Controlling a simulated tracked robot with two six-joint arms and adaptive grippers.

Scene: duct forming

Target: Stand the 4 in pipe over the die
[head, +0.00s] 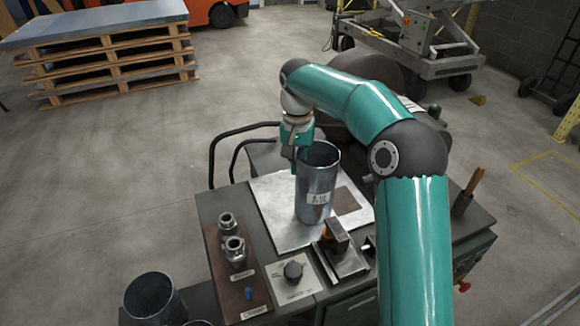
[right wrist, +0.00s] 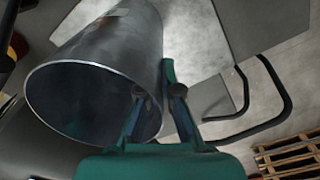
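The grey metal pipe (head: 318,180) with a white label is upright over the light metal plate on the bench. I cannot tell whether its lower end touches the plate. My right gripper (head: 296,160) is at its upper rim on the left side. In the right wrist view the pipe (right wrist: 110,50) shows its open end, and the gripper (right wrist: 158,92) has one finger inside the wall and one outside, closed on it. No die shows under the pipe; that spot is hidden by the pipe itself. My left gripper is not in view.
A brown board (head: 225,275) with two metal fittings (head: 235,250) lies left of the plate (head: 280,215). Another open pipe (head: 150,298) stands lower left. Black bent rails (head: 213,160) edge the bench.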

